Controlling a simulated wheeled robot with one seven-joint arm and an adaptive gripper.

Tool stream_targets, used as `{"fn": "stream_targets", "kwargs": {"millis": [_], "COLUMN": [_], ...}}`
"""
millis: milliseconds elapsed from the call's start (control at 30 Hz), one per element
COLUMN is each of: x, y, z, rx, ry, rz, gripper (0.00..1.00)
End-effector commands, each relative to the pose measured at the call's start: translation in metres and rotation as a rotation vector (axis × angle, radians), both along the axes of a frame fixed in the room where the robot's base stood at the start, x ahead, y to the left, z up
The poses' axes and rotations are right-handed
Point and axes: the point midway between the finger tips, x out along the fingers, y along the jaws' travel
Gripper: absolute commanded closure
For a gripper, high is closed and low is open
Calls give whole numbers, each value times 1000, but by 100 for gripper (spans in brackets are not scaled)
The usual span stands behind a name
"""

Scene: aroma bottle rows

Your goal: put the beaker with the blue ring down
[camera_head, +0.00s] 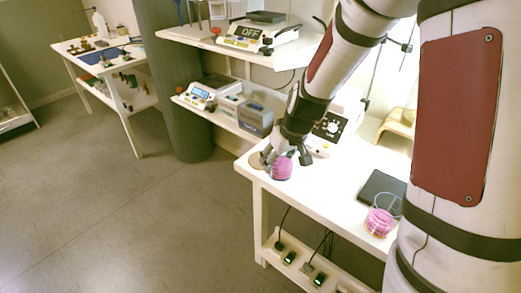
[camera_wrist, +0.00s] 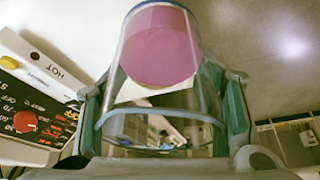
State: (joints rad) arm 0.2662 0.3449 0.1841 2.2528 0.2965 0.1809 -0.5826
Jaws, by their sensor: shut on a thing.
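In the wrist view a clear beaker (camera_wrist: 160,45) with pink contents stands between the two fingers of my gripper (camera_wrist: 165,115). A blue ring (camera_wrist: 155,117) runs round its rim. In the head view my gripper (camera_head: 284,155) is shut on this beaker, whose pink part (camera_head: 282,169) shows just below the fingers. It is over the far left corner of the white table (camera_head: 330,190); I cannot tell whether its base touches the top. A round tan disc (camera_head: 256,161) lies at that corner, partly behind the gripper.
A second beaker (camera_head: 380,222) with pink contents stands at the table's right front, next to a dark flat plate (camera_head: 382,190). A hot plate device (camera_head: 332,125) with a knob is behind my gripper. The table's middle is clear.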

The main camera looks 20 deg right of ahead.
Motion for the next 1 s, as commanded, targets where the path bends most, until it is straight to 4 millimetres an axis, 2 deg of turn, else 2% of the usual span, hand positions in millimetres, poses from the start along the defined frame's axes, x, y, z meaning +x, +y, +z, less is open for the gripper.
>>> {"fn": "stream_targets", "kwargs": {"millis": [33,300,500,700,900,1000], "x": [15,79,114,123,122,122], "y": [3,12,15,16,16,16], "z": [-2,-8,-11,-15,-40,-47], "rx": [-2,-1,-1,-1,0,-1], "ry": [-2,-1,-1,0,3,0], "rz": [6,4,1,1,-1,-1], "gripper": [78,78,78,78,78,78]}}
